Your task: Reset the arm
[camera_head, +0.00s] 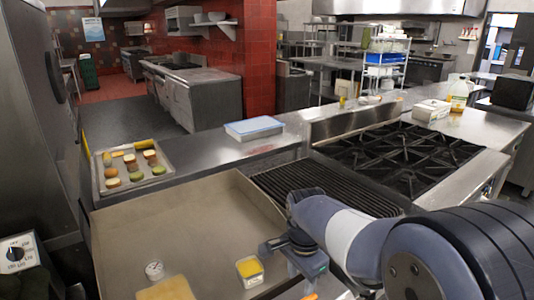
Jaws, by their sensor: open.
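My arm reaches in from the lower right, over the front of the cooking counter. My gripper (300,262) is at its end, pointing down near the bottom edge of the picture, and it is open. Its fingertips are hard to make out, and I see nothing held in it. A small container with yellow contents (249,271) is just left of my gripper, apart from it.
A food tray (108,190), a blue-lidded container (254,128), a grill (285,190) and burners (400,155) are beyond.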

